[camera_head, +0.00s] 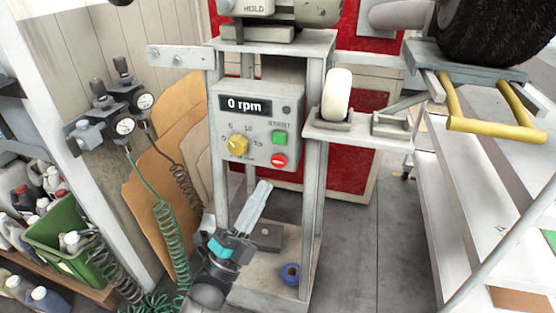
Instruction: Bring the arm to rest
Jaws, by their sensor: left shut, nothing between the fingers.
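My left gripper (254,203) is in the lower middle of the head view, in front of the lower part of the machine's stand (313,210). Its light fingers are together, point up and to the right, and hold nothing. The control box (256,126) above it reads "0 rpm". The box has a yellow knob (238,145), a green START button (279,137) and a red button (278,160). The gripper is below the box and apart from it. My right gripper does not show.
A white roll (337,94) stands on a side bracket. Green coiled hoses (172,231) and a green bin (65,243) are at left. Grey floor is clear right of the stand.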

